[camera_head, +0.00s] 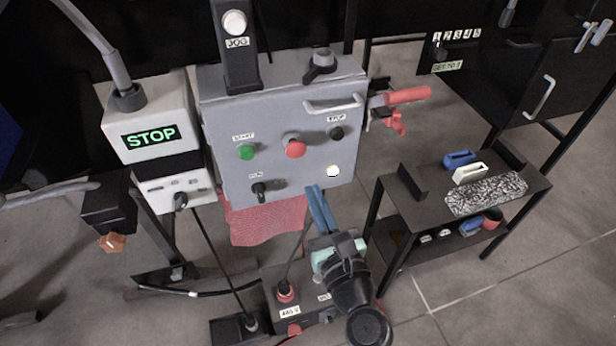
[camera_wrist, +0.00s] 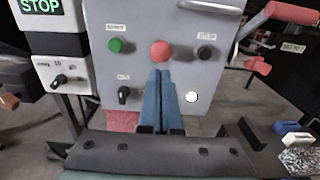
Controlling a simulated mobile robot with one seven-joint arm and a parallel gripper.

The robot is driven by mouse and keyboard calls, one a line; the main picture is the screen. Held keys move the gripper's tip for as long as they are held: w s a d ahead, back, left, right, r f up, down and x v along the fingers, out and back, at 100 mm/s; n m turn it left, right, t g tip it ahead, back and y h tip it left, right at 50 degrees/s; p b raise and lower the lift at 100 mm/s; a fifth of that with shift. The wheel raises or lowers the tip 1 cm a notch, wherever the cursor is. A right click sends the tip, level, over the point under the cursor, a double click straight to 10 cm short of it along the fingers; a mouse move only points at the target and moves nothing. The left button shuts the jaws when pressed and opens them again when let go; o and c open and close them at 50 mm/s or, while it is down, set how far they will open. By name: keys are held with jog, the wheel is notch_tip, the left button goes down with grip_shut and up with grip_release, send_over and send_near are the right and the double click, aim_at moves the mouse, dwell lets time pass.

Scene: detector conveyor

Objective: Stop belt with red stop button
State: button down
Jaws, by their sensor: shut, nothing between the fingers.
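The red button (camera_head: 295,148) is a round mushroom head in the middle of the grey control box. It also shows in the wrist view (camera_wrist: 161,51), just beyond my fingertips. The label STOP sits above a separate black button (camera_head: 337,132) to its right. A green button (camera_head: 247,152) under a START label is to the left. My gripper (camera_head: 315,189) is shut and empty, its blue fingers pointing up at the box below the red button. In the wrist view the fingertips (camera_wrist: 161,72) line up under the red button; I cannot tell whether they touch it.
A display box (camera_head: 152,136) reading STOP in green stands left of the control box. A black selector knob (camera_head: 260,190) and a white round lamp or button (camera_head: 333,171) are low on the panel. A red-handled clamp (camera_head: 405,97) and a dark shelf (camera_head: 520,185) are to the right.

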jog(key=v, duration=0.5)
jog(key=shift+d, duration=0.1)
dwell(0.3)
jog(key=w+a+r+n+t, duration=0.2)
jog(key=r+n, duration=0.8)
jog(key=r, duration=0.4)
jog(key=w+a+r+n+t, duration=0.2)
jog(key=r+n, duration=0.9)
jog(key=r, duration=0.2)
jog(key=s+d+r+n+t+h+p, duration=0.1)
jog(key=s+r+n+t+h, duration=0.35)
jog(key=r, duration=0.75)
jog(key=s+r+n+t+h+p, duration=0.1)
jog(key=s+r+n+t, duration=0.1)
jog(key=s+r+n, duration=0.8)
jog(key=w+r+m+p, duration=0.3)
jog(key=r+p, duration=1.2)
jog(key=r, duration=0.2)
jog(key=shift+d+r, duration=0.2)
jog(key=shift+r, duration=0.15)
